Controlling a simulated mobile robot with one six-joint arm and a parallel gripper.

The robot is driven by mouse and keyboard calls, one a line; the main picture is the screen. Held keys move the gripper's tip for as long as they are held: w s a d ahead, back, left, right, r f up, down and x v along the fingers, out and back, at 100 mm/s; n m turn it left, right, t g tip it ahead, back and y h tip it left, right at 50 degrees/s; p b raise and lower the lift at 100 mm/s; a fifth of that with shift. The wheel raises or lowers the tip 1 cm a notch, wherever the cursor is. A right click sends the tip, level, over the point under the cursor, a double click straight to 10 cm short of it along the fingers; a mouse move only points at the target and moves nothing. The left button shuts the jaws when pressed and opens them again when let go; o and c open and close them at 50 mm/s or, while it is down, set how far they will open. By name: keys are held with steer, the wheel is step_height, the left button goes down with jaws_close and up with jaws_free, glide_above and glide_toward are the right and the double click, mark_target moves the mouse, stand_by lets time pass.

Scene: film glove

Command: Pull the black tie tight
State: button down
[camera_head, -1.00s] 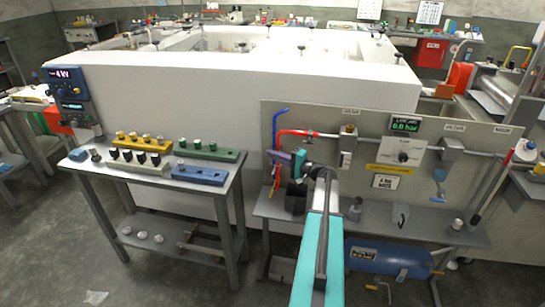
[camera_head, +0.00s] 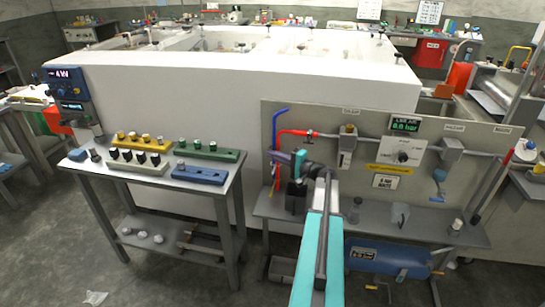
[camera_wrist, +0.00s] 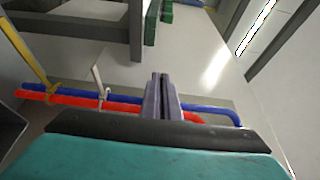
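My gripper (camera_wrist: 162,98) is in the middle of the wrist view, over the red hose (camera_wrist: 70,98) and blue hose (camera_wrist: 210,109). Its grey fingers are close together, with a thin dark strip, the black tie (camera_wrist: 162,80), between them. The tie's loop around the hoses is hidden by the fingers. A white tie (camera_wrist: 99,80) and a yellow tie (camera_wrist: 36,66) sit on the hoses to the left, apart from my gripper. In the head view my gripper (camera_head: 299,162) is in front of the panel's left end, beside the upper ends of the blue hose (camera_head: 276,120) and red hose (camera_head: 296,132).
A grey panel (camera_head: 345,112) with pipes and a gauge stands behind a low bench (camera_head: 425,226). A blue tank (camera_head: 385,258) lies beneath it. A table (camera_head: 226,184) with coloured blocks stands at the left. The floor between table and bench is open.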

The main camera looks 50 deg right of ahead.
steer(key=shift+a, duration=0.1)
steer(key=shift+s+a+f+b, duration=0.15)
steer(key=shift+s+a+b, duration=0.35)
steer(key=shift+a+b, duration=0.35)
steer(key=s+a+b, duration=0.2)
steer(key=shift+a+b, duration=0.35)
steer(key=shift+w, duration=0.1)
steer(key=c, duration=2)
jaws_free()
